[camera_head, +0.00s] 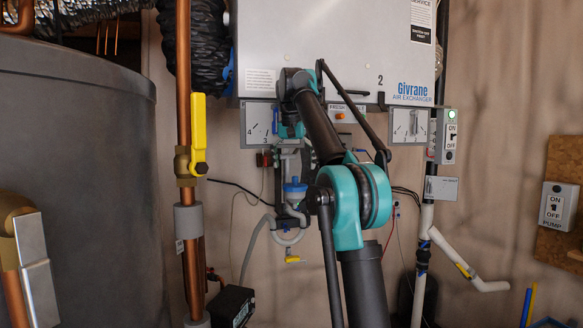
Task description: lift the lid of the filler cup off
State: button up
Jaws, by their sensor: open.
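A small cup with a blue lid (294,187), which looks like the filler cup, sits on the grey trap piping below the air exchanger. The blue lid is on the cup. My gripper (291,166) hangs pointing down, open, just above the blue lid, with a small gap seeming to show between them. I see nothing held in it. My arm comes up from below, just right of the cup, and hides part of the wall and of the exchanger's underside. Contact between fingers and lid is too small to tell.
The air exchanger (300,45) hangs above, with dial panels (259,125) under it. A copper pipe with a yellow valve handle (199,132) stands left of the cup, beside a big grey tank (75,190). White pipes (465,268) and a pump switch (557,206) are at right.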

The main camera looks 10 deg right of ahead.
aim_at(295, 178)
jog(key=shift+x, duration=2.4)
jog(key=shift+s, duration=0.1)
jog(key=shift+c, duration=0.6)
jog(key=shift+s+a, duration=0.1)
jog(key=shift+s, duration=0.05)
grip_shut()
